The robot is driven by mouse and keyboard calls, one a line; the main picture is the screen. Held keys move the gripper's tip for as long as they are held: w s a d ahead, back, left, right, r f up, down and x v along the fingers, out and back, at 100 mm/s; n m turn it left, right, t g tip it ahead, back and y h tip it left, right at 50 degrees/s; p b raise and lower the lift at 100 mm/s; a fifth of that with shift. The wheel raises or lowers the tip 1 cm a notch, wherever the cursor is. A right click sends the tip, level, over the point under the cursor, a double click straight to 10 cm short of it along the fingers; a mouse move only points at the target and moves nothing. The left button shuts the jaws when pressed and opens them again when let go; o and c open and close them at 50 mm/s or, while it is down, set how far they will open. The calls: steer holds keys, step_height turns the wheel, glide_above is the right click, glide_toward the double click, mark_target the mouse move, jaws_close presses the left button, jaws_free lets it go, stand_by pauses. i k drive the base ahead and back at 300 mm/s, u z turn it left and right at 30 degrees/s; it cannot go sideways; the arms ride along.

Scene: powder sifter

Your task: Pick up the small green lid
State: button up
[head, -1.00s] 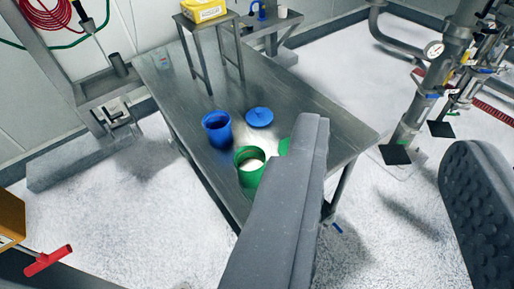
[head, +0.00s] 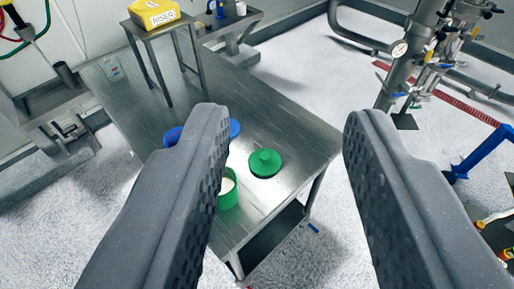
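The small green lid (head: 264,163) lies flat on the metal table (head: 290,127), knob up, near its right front edge. My gripper (head: 286,115) is open and empty. Its two dark, studded fingers stand wide apart, and the lid shows in the gap between them, beyond the fingers and closer to the left one. The green container (head: 228,190) with white powder stands left of the lid, partly hidden by the left finger. The blue container (head: 172,136) and the blue lid (head: 234,128) are also mostly hidden behind that finger.
A small metal stand with a yellow box (head: 154,13) is at the table's far end. Pipes with a gauge (head: 398,48) and valves rise at the right. A blue frame (head: 484,152) is at the far right. The table right of the lid is bare.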

mark_target(262, 162)
steer(key=i, duration=0.9)
steer(key=u, duration=0.1)
